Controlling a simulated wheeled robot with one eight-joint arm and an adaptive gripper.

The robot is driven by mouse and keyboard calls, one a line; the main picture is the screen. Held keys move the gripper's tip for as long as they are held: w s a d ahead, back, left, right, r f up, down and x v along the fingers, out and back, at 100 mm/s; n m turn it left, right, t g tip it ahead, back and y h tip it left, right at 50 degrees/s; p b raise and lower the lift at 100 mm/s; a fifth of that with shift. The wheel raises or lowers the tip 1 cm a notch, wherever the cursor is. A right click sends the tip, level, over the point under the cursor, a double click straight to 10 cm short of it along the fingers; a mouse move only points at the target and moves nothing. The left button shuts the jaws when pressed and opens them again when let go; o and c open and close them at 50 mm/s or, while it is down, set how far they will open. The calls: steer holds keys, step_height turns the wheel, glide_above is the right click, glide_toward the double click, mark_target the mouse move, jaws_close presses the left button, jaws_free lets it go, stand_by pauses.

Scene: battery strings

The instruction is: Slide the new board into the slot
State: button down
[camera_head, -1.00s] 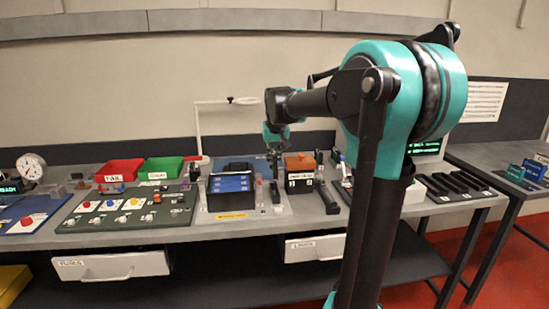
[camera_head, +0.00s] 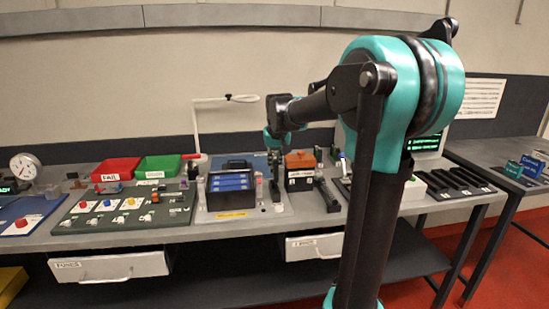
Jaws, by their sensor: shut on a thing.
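My gripper (camera_head: 273,158) hangs fingers-down over the middle of the workbench, just right of a black case with blue boards. It is small in the view. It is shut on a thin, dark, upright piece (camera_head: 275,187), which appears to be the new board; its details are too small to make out. The black case (camera_head: 232,201) holds several blue boards stacked in its front. The slot itself cannot be made out. The held piece stands close beside the case's right side, and I cannot tell whether it touches anything.
An orange-brown box (camera_head: 300,160) stands just right of my gripper. A red bin (camera_head: 116,169) and a green bin (camera_head: 159,166) stand at the back left, behind a dark green panel (camera_head: 75,222) with buttons. A white lamp arm (camera_head: 195,130) rises behind the case.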

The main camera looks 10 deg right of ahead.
mark_target(276, 161)
steer(key=shift+f, duration=1.35)
steer(key=shift+f, duration=2.35)
steer(key=c, duration=1.5)
jaws_free()
steer(key=v, duration=1.2)
steer(key=s+d+f, duration=0.1)
steer(key=s+f, duration=0.2)
steer(key=f, duration=0.1)
steer(key=s+f, duration=0.4)
steer(key=s+d+f, duration=0.1)
steer(key=s+f, duration=0.3)
steer(key=shift+s+d+f, duration=0.15)
steer(key=shift+d+f, duration=0.15)
steer(key=s+f, duration=0.4)
steer(key=s+d+f, duration=0.1)
steer(key=s+f, duration=0.2)
steer(key=s, duration=0.2)
steer(key=s+f, duration=0.4)
steer(key=s, duration=0.1)
steer(key=shift+s+d+f, duration=0.1)
steer(key=shift+d+f, duration=0.15)
steer(key=shift+f, duration=0.1)
